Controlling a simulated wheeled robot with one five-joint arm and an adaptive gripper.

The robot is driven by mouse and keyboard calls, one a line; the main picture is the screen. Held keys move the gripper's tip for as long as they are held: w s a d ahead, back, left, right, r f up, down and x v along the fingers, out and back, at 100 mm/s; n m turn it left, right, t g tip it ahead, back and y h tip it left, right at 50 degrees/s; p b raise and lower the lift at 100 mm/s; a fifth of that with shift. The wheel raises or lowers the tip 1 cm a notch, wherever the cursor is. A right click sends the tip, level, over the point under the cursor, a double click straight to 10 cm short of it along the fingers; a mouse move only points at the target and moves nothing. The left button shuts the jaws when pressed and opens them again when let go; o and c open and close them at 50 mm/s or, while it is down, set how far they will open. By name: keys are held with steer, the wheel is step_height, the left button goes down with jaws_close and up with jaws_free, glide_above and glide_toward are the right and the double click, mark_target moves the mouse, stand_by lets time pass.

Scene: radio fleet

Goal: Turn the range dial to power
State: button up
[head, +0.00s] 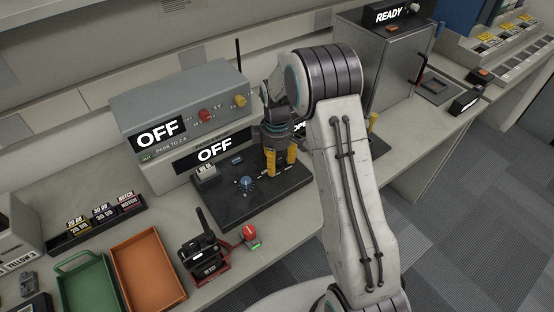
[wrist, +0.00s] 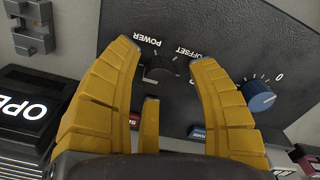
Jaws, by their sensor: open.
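A small black dial (wrist: 161,70) sits on a dark panel (wrist: 225,35) in the wrist view, with the printed words POWER and OFFSET beside it, upside down. I take it as the range dial; its exact pointer setting is hard to read. My gripper (wrist: 163,60) is open, with its yellow fingers on either side of the dial. Contact with the dial cannot be told. In the head view my gripper (head: 281,163) points down over the right part of the dark panel (head: 235,210), and hides the dial there.
A blue knob (wrist: 262,96) is close to the right finger; it shows in the head view (head: 247,183). A grey instrument (head: 185,95) with OFF displays stands behind the panel. A handheld radio (head: 205,250), orange tray (head: 118,262) and green tray (head: 68,270) lie in front and left.

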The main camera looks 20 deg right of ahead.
steer(key=shift+c, duration=0.4)
jaws_close()
steer(key=shift+m, duration=0.3)
steer(key=m+b, duration=0.1)
steer(key=m, duration=0.4)
steer(key=m+b, duration=0.1)
steer(key=m, duration=0.5)
stand_by(0.5)
steer(key=shift+o, duration=0.4)
jaws_free()
